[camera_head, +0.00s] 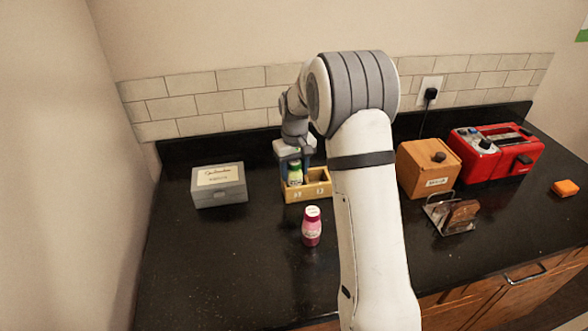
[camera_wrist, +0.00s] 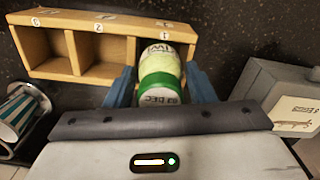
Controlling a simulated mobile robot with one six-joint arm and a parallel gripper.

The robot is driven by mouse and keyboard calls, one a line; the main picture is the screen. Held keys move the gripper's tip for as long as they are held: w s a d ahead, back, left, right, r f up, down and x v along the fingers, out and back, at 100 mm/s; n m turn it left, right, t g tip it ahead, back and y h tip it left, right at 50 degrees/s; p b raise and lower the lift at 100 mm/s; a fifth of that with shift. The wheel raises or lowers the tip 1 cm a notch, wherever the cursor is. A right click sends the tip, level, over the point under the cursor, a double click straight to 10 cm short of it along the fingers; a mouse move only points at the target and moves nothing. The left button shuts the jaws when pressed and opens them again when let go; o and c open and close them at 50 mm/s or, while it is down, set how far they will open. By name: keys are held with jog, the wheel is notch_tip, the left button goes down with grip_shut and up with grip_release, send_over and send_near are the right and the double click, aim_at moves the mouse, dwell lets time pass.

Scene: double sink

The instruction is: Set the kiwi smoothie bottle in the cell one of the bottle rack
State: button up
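The kiwi smoothie bottle (camera_head: 295,173), with a pale green label and a green band, stands roughly upright at the left cell of the wooden bottle rack (camera_head: 309,194). In the wrist view the bottle (camera_wrist: 160,68) covers much of the cell marked 1 of the rack (camera_wrist: 62,20). Its lower part is hidden, so I cannot tell whether its base rests on the cell floor. My gripper (camera_wrist: 160,88) has its blue fingers against both sides of the bottle; it also shows above the rack in the head view (camera_head: 295,160). Cells 2 and 3 look empty.
A pink bottle (camera_head: 312,227) stands in front of the rack. A grey box (camera_head: 219,185) is left of it. A striped cup (camera_wrist: 18,112) is near the rack.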

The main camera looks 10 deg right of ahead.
jog(key=shift+o, duration=1.4)
jog(key=shift+r, duration=0.1)
notch_tip(320, 180, up, 11)
jog(key=shift+r+b, duration=0.1)
jog(key=shift+b, duration=0.4)
jog(key=shift+s+r, duration=0.2)
jog(key=shift+r, duration=0.4)
jog(key=s+m+t, duration=0.2)
jog(key=s+t, duration=0.1)
jog(key=s, duration=2.9)
jog(key=shift+s+f+m, duration=0.2)
jog(key=shift+s+m, duration=0.1)
jog(key=shift+s, duration=0.1)
